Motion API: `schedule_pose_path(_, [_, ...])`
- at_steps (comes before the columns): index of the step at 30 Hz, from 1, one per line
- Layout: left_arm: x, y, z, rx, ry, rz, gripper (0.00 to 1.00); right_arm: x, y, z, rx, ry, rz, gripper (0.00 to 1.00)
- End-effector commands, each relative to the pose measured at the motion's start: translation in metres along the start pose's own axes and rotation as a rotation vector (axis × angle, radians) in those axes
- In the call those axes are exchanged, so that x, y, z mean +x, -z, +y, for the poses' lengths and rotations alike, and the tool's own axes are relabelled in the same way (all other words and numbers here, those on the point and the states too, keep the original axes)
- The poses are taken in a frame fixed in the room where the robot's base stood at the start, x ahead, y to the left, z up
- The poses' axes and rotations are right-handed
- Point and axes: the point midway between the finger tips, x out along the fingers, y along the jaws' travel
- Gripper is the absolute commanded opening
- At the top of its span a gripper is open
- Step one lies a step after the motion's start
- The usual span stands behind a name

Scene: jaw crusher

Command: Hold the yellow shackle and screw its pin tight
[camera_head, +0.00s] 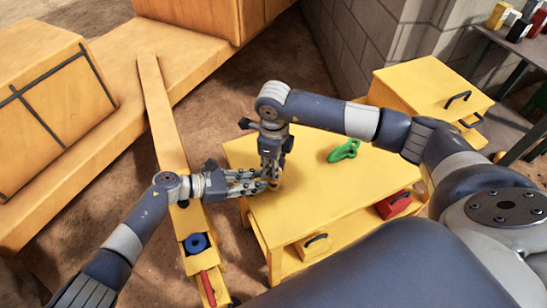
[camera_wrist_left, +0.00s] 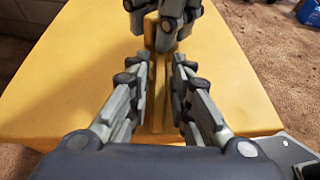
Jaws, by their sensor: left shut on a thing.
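The yellow shackle (camera_wrist_left: 157,92) shows in the left wrist view as narrow yellow bars between my left fingers, against the yellow table top. My left gripper (camera_head: 262,184) comes in level from the left and is shut on the shackle near the table's left corner. My right gripper (camera_head: 272,176) points down from above, close to the left fingertips. In the left wrist view the right fingers (camera_wrist_left: 164,38) are at the shackle's far end. They hide the pin, and I cannot tell whether they close on it.
A green shackle (camera_head: 343,151) lies on the yellow table (camera_head: 315,205), right of my grippers. A yellow cabinet (camera_head: 425,88) stands behind right. A long yellow beam (camera_head: 161,115) runs left of the table. The table's middle is clear.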

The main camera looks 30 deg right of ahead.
Motion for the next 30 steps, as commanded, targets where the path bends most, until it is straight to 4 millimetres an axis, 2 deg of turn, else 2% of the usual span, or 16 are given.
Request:
schedule_pose_path(10, [0.0002, -0.0002, -0.0002, 0.0, 0.001, 0.0, 0.0, 0.0038, -0.0003, -0.0001, 0.0, 0.001, -0.001, 0.22])
schedule_pose_path(13, [0.0002, -0.0002, -0.0003, 0.0, 0.001, 0.0, 0.0, 0.0037, -0.0002, -0.0001, 0.0, 0.001, -0.001, 0.0])
schedule_pose_path(20, [0.0002, -0.0001, -0.0003, 0.0, 0.001, 0.0, 0.0, 0.0035, -0.0003, -0.0001, 0.014, 0.0, -0.001, 0.0])
schedule_pose_path(30, [0.0003, -0.0001, -0.0005, 0.0, 0.001, 0.0, 0.0, 0.0043, 0.0, 0.0001, 0.374, 0.0, 0.0, 0.0])
